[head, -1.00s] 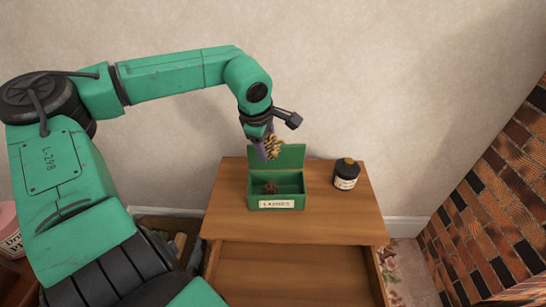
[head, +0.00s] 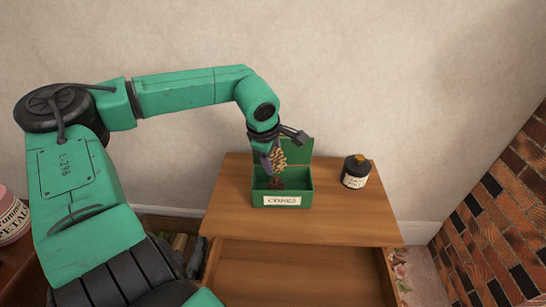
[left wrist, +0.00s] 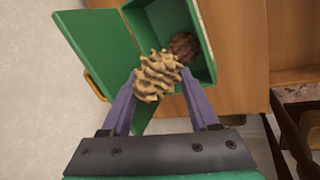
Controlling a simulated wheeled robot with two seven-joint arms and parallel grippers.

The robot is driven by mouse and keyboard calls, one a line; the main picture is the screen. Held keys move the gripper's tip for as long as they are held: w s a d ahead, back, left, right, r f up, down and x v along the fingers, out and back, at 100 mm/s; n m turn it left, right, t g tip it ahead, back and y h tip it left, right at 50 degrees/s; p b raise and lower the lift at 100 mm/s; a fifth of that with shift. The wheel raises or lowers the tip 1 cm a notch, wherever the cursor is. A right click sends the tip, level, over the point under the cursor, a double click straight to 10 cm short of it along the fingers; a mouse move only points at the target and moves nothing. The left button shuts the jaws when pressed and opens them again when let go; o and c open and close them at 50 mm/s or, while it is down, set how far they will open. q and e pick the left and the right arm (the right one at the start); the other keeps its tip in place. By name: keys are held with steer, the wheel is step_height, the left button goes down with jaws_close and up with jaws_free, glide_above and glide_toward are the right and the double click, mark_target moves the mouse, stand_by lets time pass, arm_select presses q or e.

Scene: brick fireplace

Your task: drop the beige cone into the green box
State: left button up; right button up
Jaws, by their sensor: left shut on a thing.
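The beige cone (head: 279,156) is a pine cone held between the fingers of my left gripper (head: 270,160). In the left wrist view the cone (left wrist: 158,75) sits between the two purple fingertips, over the opening of the box. The green box (head: 298,198) stands on the wooden cabinet top with its lid (head: 300,150) open at the back and a paper label on its front. A dark brown cone (left wrist: 184,46) lies inside the box, partly hidden behind the beige one. My right gripper is not in view.
A dark labelled jar (head: 355,171) stands on the cabinet top (head: 345,218) to the right of the box. An open drawer (head: 300,275) sticks out below. A pink labelled jar (head: 10,218) is at the far left. A brick wall (head: 500,230) is at the right.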

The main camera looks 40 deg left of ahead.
arm_select(q)
steer(key=o, duration=1.4)
steer(key=shift+s+r, duration=0.1)
steer(key=shift+r, duration=0.2)
steer(key=p+v, duration=0.1)
steer(key=v, duration=1.3)
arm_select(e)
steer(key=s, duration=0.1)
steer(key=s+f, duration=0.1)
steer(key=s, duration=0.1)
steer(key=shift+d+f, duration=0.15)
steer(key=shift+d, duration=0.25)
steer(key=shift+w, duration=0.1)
